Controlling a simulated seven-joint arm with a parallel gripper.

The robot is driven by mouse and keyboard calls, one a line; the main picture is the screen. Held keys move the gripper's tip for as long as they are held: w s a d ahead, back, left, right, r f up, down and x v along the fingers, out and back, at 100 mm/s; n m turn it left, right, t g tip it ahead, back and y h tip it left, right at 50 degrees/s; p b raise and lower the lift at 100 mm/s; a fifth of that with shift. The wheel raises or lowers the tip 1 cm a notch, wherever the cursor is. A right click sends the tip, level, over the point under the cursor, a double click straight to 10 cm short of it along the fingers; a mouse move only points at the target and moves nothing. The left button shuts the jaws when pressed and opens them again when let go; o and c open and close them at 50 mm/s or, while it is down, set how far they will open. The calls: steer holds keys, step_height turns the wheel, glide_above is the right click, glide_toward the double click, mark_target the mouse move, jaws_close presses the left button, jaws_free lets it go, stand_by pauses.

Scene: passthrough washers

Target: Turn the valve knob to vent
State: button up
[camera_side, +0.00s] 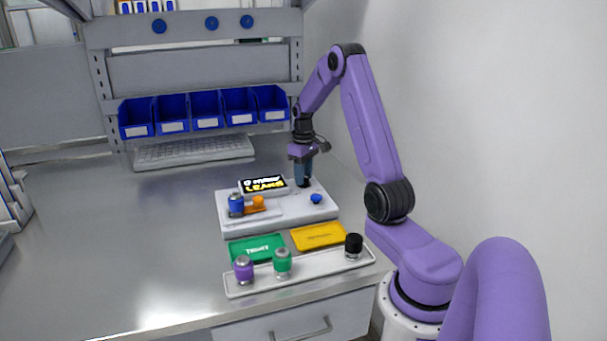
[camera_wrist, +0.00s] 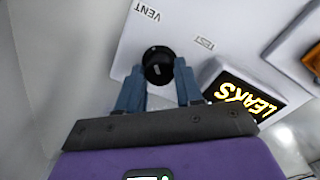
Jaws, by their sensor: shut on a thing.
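The valve knob (camera_wrist: 158,66) is round and black and stands on a white panel (camera_wrist: 122,62). In the wrist view a VENT label (camera_wrist: 147,11) lies above it and a TEST label (camera_wrist: 203,43) to its upper right. A small pale mark shows on the knob's top, but I cannot tell which label it points to. My gripper (camera_wrist: 158,80) is shut on the knob, one blue finger on each side. In the side view my gripper (camera_side: 304,180) points down at the back right of the white unit (camera_side: 275,223), and its fingers mostly hide the knob.
A display (camera_side: 263,184) with yellow LEAKS text stands left of my gripper. A blue-topped part (camera_side: 236,205), an orange part (camera_side: 258,202) and a blue button (camera_side: 316,199) sit on the unit. Green (camera_side: 256,248) and yellow (camera_side: 318,236) trays lie in front. Blue bins (camera_side: 205,109) line the back.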

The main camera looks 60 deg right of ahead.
steer(key=o, duration=1)
steer(key=shift+o, duration=0.2)
steer(key=shift+r, duration=0.1)
step_height(320, 180, up, 17)
steer(key=shift+r, duration=0.15)
